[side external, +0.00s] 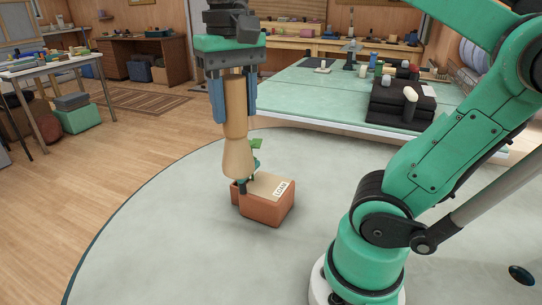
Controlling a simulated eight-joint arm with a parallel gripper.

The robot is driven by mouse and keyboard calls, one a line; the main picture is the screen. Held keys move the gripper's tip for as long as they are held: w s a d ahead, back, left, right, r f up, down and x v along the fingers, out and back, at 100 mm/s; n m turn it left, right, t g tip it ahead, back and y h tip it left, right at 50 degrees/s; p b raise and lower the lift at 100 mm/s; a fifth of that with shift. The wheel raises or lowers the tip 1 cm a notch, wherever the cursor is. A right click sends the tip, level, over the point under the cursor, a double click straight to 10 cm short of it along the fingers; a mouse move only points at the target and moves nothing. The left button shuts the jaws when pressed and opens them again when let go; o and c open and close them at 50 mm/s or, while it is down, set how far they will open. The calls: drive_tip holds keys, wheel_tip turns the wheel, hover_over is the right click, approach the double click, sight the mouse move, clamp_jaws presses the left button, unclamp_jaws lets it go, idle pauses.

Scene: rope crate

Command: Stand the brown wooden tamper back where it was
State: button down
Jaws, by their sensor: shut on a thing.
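My gripper (234,108) points down with its blue fingers shut on the brown wooden tamper (238,155). The tamper hangs upright, pale and turned, wider toward its lower end. Its lower end is in front of or over the left part of a terracotta box (268,212) labelled LOAM. I cannot tell whether the tamper touches the box. A small green plant-like thing (256,146) shows just behind the tamper and is partly hidden by it. A small dark piece (242,187) shows just below the tamper at the box's left edge.
The box stands on a pale round table (170,240), mostly clear around it. A dark oval object (521,275) lies at the right. Behind is a green-topped table (310,95) with black stepped blocks (398,103) and several small items.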

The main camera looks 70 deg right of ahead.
drive_tip(key=s+a+n, duration=0.2)
drive_tip(key=a+n, duration=0.1)
drive_tip(key=a, duration=0.2)
wheel_tip(320, 180, down, 12)
drive_tip(key=shift+s, duration=0.15)
drive_tip(key=shift+d+f, duration=0.1)
drive_tip(key=shift+f, duration=2.95)
drive_tip(key=shift+f, duration=0.55)
drive_tip(key=shift+c, duration=1.5)
unclamp_jaws()
drive_tip(key=shift+r, duration=0.1)
